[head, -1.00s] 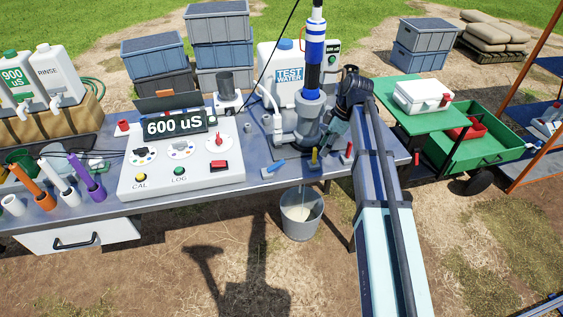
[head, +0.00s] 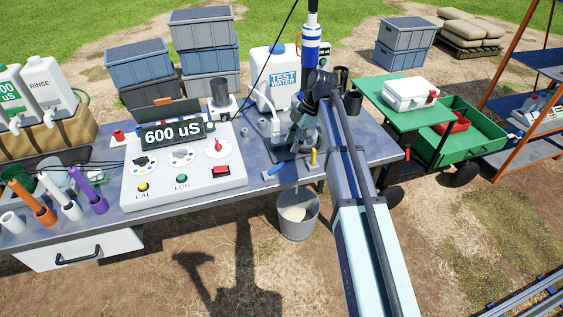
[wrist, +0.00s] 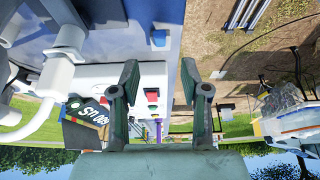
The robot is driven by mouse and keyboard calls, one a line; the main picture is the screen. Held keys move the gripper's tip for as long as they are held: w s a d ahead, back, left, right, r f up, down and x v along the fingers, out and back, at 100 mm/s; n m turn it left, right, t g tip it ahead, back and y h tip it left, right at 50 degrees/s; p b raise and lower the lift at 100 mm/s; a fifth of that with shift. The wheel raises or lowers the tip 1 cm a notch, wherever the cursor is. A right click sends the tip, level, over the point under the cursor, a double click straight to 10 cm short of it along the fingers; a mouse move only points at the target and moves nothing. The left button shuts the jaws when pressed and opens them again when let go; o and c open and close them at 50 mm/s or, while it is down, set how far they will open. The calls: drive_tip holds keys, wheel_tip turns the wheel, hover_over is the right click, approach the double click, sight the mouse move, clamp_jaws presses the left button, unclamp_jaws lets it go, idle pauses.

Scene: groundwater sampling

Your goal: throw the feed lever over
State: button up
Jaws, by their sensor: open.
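No label shows which is the feed lever. My gripper (head: 297,138) is open and empty over the bench, in front of the test water tank and behind the levers. In the wrist view my two fingers (wrist: 160,85) are spread apart, with a blue block-like end (wrist: 158,39), probably the blue lever, beyond the gap. My arm covers the bench right of the yellow lever.
The grey console (head: 185,175) reading 600 uS has dials and a red switch left of the levers. A bucket (head: 298,215) is on the ground below the bench edge.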

sight(282, 164)
drive_tip(key=p+x, duration=0.2)
drive_tip(key=x, duration=0.8)
drive_tip(key=shift+f+p, duration=0.25)
drive_tip(key=shift+p, duration=0.05)
clamp_jaws()
